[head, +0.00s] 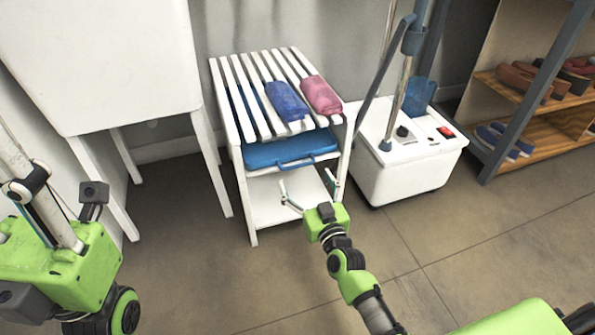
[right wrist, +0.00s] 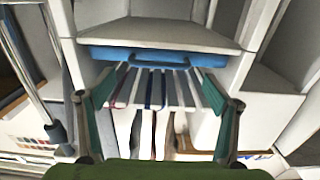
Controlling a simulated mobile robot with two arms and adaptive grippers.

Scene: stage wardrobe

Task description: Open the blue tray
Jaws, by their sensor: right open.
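The blue tray (head: 270,153) sits in the white slatted stand, under the slatted top, with its front at the stand's front. It also shows in the right wrist view (right wrist: 110,54). A blue bar handle (head: 298,163) is on its front. My right gripper (head: 306,180) is open and empty, in front of and slightly below the handle. In the right wrist view, the handle (right wrist: 158,66) lies between and just beyond the fingertips, with no contact visible. My left arm is at the left of the head view; its gripper is not visible.
Folded blue (head: 287,101) and pink (head: 321,95) cloths lie on the slatted top (head: 247,97). A lower shelf (head: 270,203) is below the tray. A white wheeled unit (head: 411,165) stands close on the right, a white table (head: 100,60) on the left. Floor in front is clear.

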